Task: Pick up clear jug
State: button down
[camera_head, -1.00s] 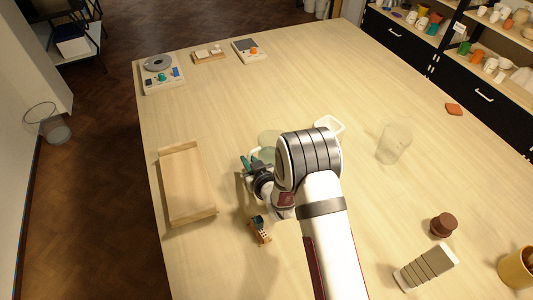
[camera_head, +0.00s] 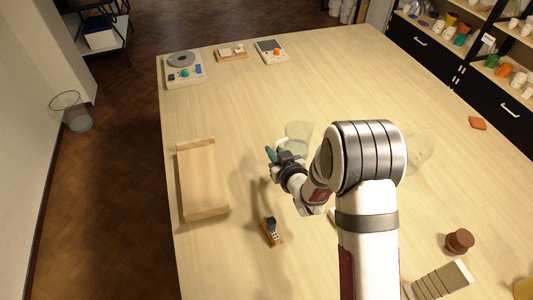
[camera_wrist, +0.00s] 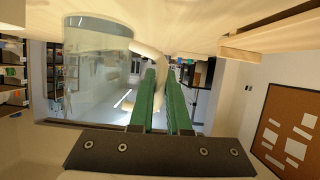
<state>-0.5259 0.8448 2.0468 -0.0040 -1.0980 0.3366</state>
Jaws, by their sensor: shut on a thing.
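The clear jug (camera_head: 299,134) stands out faintly near the middle of the table in the head view. My gripper (camera_head: 280,153) is at its left side, shut on the jug's pale curved handle (camera_wrist: 148,50). In the wrist view the jug's glass body (camera_wrist: 95,65) is at upper left, beside my green fingers (camera_wrist: 160,75), and the handle reaches in between the fingertips. The wrist picture looks upside down, with the table at the top. Whether the jug's base clears the table is hard to tell.
A wooden tray (camera_head: 181,180) lies to the left, and a small wood-and-blue object (camera_head: 271,231) lies in front. My arm partly hides another clear vessel (camera_head: 422,150) at right. A brown pot (camera_head: 459,240) and a ribbed block (camera_head: 442,281) are at lower right.

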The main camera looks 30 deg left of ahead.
aim_at(304, 141)
jog(key=d+r, duration=0.1)
jog(key=d, duration=0.2)
jog(key=d+r, duration=0.2)
jog(key=d, duration=0.1)
jog(key=w+d+r, duration=0.1)
jog(key=d+r, duration=0.1)
jog(key=d, duration=0.1)
jog(key=shift+r, duration=0.2)
jog(key=shift+w, duration=0.1)
dwell(2.2)
